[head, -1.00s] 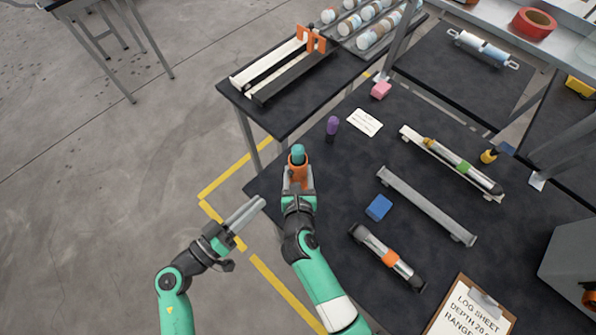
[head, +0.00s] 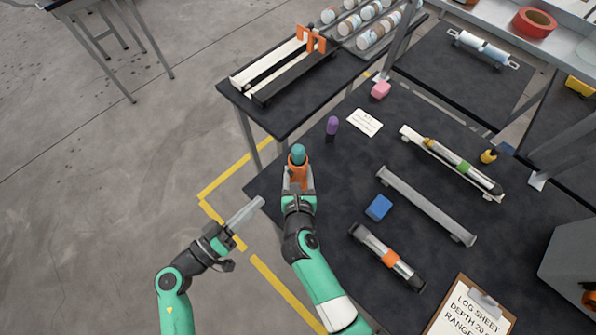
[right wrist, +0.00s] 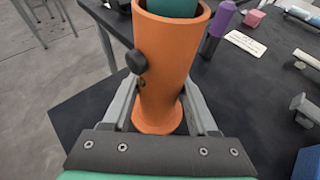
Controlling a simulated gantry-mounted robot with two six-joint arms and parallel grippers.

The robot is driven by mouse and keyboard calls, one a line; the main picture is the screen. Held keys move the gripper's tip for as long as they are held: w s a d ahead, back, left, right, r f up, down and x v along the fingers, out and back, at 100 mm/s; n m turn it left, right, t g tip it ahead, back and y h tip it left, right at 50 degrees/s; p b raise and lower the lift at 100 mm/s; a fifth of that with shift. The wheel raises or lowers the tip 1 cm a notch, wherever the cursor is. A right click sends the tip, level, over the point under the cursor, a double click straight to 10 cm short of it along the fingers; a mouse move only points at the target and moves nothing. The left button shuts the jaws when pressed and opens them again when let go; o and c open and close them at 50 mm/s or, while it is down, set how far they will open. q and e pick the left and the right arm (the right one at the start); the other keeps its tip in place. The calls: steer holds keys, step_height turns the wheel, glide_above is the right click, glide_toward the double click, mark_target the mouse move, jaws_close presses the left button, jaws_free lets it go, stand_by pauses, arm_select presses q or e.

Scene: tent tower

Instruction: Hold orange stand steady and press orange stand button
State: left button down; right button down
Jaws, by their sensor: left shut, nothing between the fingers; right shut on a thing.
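The orange stand (head: 297,173) is upright at the near left corner of the dark table, with a teal-topped object (head: 298,152) in it. My right gripper (head: 298,185) is shut on the stand, one finger on each side. In the right wrist view the orange stand (right wrist: 168,75) is a tube with a flared foot, between the fingers of my right gripper (right wrist: 165,112). A dark round button (right wrist: 137,62) sticks out of its left side. My left gripper (head: 258,202) is shut and empty, left of the stand and apart from it, over the floor near the table edge.
A purple marker-like object (head: 332,126) stands behind the stand, near a white card (head: 365,122). A blue block (head: 379,207) and a grey rail (head: 428,206) lie to the right. Open floor lies left of the table.

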mark_target(290, 173)
stand_by(0.8)
arm_select(q)
steer(key=s+d+f+m+g, duration=0.1)
steer(key=s+f+m+g, duration=0.15)
steer(key=m, duration=0.95)
steer(key=s+d+f+m+g, duration=0.1)
steer(key=m+g, duration=0.2)
steer(key=m, duration=0.8)
steer(key=w+a+r+m+y, duration=0.1)
steer(key=m, duration=0.2)
steer(key=w+a+r+m+y, duration=0.1)
steer(key=m+y, duration=0.1)
steer(key=m, duration=0.2)
steer(key=w+a+r+m+g+y, duration=0.1)
steer(key=r+m, duration=0.1)
steer(key=m, duration=0.1)
steer(key=shift+r+m, duration=0.1)
steer(key=shift+m, duration=0.2)
steer(key=w+d, duration=0.6)
steer(key=shift+w, duration=0.15)
